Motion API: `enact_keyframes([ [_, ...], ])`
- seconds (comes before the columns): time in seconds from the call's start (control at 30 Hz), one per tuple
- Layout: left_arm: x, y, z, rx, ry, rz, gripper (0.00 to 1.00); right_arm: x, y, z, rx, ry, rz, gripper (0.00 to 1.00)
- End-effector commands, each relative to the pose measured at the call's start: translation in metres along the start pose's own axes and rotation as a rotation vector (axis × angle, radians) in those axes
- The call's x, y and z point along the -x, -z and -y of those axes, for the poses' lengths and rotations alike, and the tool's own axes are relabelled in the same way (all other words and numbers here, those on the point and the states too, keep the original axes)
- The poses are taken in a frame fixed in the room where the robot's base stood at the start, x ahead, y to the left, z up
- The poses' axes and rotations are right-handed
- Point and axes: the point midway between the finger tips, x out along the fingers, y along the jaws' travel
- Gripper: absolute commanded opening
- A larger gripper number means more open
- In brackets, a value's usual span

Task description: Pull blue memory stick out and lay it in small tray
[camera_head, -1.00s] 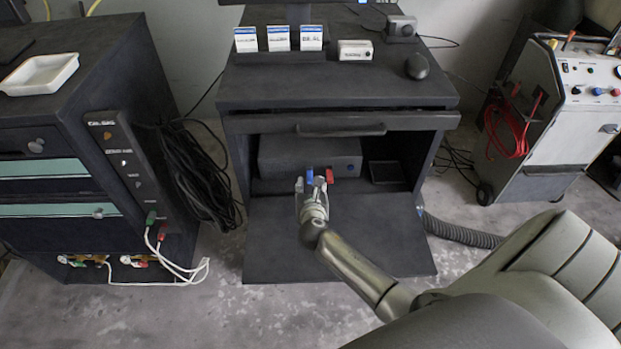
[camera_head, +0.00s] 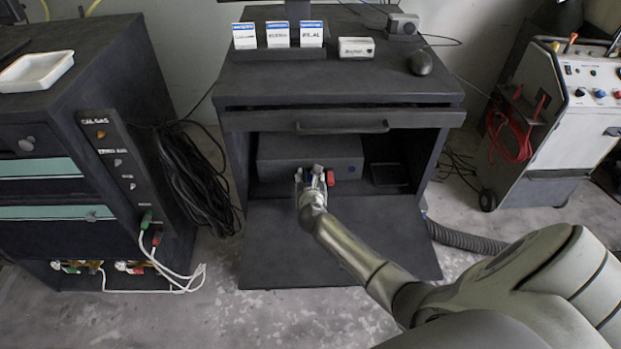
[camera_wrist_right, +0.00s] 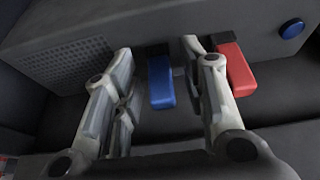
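The blue memory stick (camera_wrist_right: 160,83) juts from the front of a dark grey box (camera_wrist_right: 150,30) inside the cabinet. A red memory stick (camera_wrist_right: 237,70) juts out to its right and also shows in the head view (camera_head: 330,179). My right gripper (camera_head: 312,178) is at the box front. In the wrist view its open fingers (camera_wrist_right: 157,75) stand on either side of the blue stick, with gaps visible; the red one is outside the right finger. The gripper mostly hides the blue stick in the head view. A small dark tray (camera_head: 389,175) sits right of the box. My left gripper is not in view.
The cabinet's lowered door (camera_head: 270,240) lies flat and clear in front. A drawer (camera_head: 400,119) overhangs the opening. A white tray (camera_head: 35,72) sits on the left cabinet. The blue round button (camera_wrist_right: 291,29) is on the box, right of the sticks.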

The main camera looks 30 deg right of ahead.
Motion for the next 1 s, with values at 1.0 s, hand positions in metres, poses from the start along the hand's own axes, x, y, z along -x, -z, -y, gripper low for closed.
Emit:
enact_keyframes([
  [1.0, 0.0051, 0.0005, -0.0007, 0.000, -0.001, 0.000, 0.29, 0.0003, -0.0006, 0.0000, 0.000, 0.000, 0.000, 0.39],
])
